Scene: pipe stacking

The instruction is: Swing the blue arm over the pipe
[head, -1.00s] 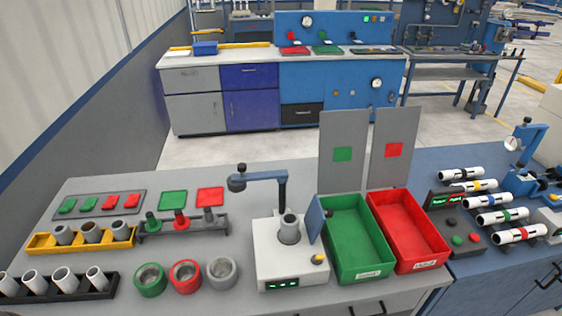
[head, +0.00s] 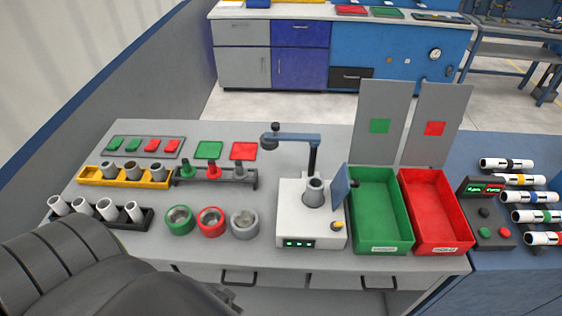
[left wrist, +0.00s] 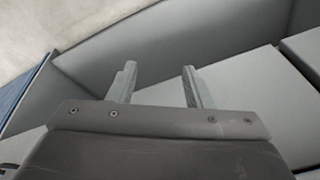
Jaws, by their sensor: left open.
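The blue arm (head: 292,136) sits on a dark post at the back of the white device (head: 298,228). It reaches to the left, away from the pipe, and ends in a dark round head. The grey pipe (head: 315,190) stands upright in the device's socket. My left gripper (left wrist: 158,82) is open and empty in the left wrist view, over plain grey panels. In the head view my left arm fills the lower left corner; its fingertips are not clearly seen there. My right gripper is not in view.
A tilted blue plate (head: 341,188) stands between the device and the green bin (head: 380,246). The red bin (head: 436,246) is beside it. Coloured rings (head: 210,231) and a black pipe rack (head: 146,222) lie left of the device.

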